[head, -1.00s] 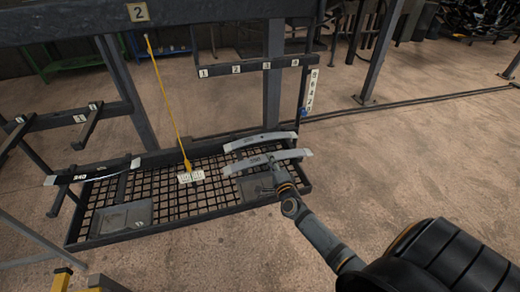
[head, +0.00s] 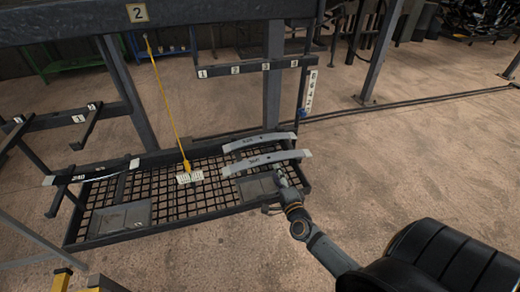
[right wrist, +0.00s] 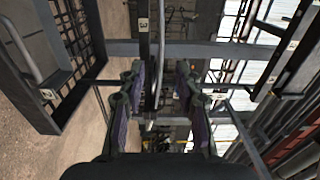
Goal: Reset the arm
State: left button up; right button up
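My right gripper (head: 279,184) is just in front of the right end of the mesh tray, close to the springs. In the right wrist view its two padded fingers (right wrist: 157,95) stand apart with a gap between them, and nothing is clearly gripped. Two grey leaf springs lie side by side across the tray's right part: a rear one (head: 258,142) and a front one (head: 267,162). The front spring lies just beyond the gripper, and they appear apart. My left gripper cannot be made out in the head view.
The mesh tray (head: 207,195) sits low in the dark rack, with a numbered bar (head: 250,69) above. A yellow cord (head: 168,100) hangs to a pale tag (head: 190,177). Another spring (head: 108,170) rests at the left. Open floor (head: 430,150) lies to the right.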

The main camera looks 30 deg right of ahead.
jog(key=v, duration=0.5)
jog(key=s+a+f+n+g+y, duration=0.1)
jog(key=s+f+n+g+y, duration=0.3)
jog(key=f, duration=0.9)
jog(key=s+a+f+n+g+h, duration=0.1)
jog(key=s+f+n+g, duration=0.35)
jog(key=f, duration=0.95)
jog(key=s+a+f+n+g, duration=0.1)
jog(key=s+f+n, duration=0.3)
jog(key=s, duration=0.5)
jog(key=s+a+f+n+g, duration=0.1)
jog(key=s+f+n+g, duration=0.3)
jog(key=s+f, duration=0.3)
jog(key=s+a+f+n+g, duration=0.1)
jog(key=s+f+n, duration=0.3)
jog(key=s, duration=0.7)
notch_tip(320, 180, down, 3)
jog(key=shift+a+r+n+g+y, duration=0.15)
jog(key=shift+a+n+g+y, duration=0.2)
jog(key=shift+g, duration=0.5)
